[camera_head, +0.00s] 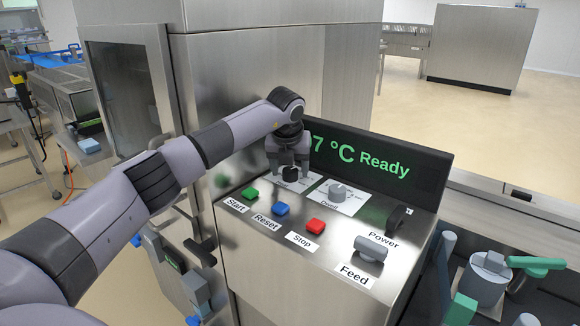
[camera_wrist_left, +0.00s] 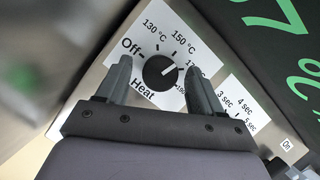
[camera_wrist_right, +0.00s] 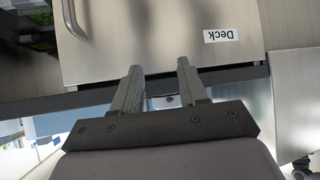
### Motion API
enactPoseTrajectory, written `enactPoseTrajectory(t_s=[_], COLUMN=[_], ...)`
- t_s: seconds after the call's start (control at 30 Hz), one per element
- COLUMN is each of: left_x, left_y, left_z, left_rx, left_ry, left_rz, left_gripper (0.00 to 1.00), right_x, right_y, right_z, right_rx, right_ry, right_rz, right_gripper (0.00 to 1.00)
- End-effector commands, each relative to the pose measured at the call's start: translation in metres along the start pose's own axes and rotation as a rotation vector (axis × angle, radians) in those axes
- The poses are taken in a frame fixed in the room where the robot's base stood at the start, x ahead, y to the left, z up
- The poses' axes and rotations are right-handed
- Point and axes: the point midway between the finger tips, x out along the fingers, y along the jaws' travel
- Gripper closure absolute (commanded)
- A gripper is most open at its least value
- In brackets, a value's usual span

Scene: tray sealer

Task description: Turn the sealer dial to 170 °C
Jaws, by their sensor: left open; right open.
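The Heat dial (camera_wrist_left: 158,73) is a round black knob on a white scale plate marked Off, 130 °C, 150 °C and a partly hidden 17… label. Its light pointer mark appears to face up and right, toward the 17… label. In the head view the dial (camera_head: 290,174) shows just below my left gripper (camera_head: 288,166). In the left wrist view my left gripper (camera_wrist_left: 158,76) is open, one finger on each side of the knob; contact cannot be told. The display (camera_head: 380,165) reads "7 °C Ready", its leading digits hidden. My right gripper (camera_wrist_right: 160,70) is open and empty, away from the dial.
A grey Dwell dial (camera_head: 337,191) sits right of the Heat dial. Green Start (camera_head: 250,193), blue Reset (camera_head: 281,209) and red Stop (camera_head: 316,226) buttons lie in front. Power (camera_head: 397,219) and Feed (camera_head: 372,247) controls stand at right. A steel Deck panel (camera_wrist_right: 150,40) faces my right gripper.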

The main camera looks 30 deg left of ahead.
Motion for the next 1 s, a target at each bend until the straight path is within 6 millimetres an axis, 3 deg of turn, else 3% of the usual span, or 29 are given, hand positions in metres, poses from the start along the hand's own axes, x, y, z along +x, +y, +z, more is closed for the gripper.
enactPoseTrajectory(t_s=[0.03, 0.1, 0.2, 0.57, 1.0], left_x=[0.0, 0.0, 0.0, -0.001, -0.002], left_y=[0.0, 0.0, 0.0, 0.001, 0.003], left_z=[0.0, 0.0, 0.0, 0.001, 0.002], left_rx=[0.0, 0.0, 0.0, 0.051, 0.32], left_ry=[0.0, 0.0, 0.0, -0.001, -0.002], left_rz=[0.0, 0.0, 0.0, -0.022, -0.134], left_gripper=[0.4, 0.63, 0.89, 0.89, 0.89], right_x=[0.0, 0.0, 0.0, -0.001, -0.007], right_y=[0.0, 0.0, 0.0, 0.0, 0.0], right_z=[0.0, 0.0, -0.001, -0.004, -0.012], right_rx=[0.0, 0.0, 0.0, 0.0, 0.0], right_ry=[0.001, 0.001, 0.002, 0.003, 0.004], right_rz=[0.0, 0.0, 0.0, 0.0, 0.0], right_gripper=[0.57, 0.57, 0.57, 0.57, 0.57])
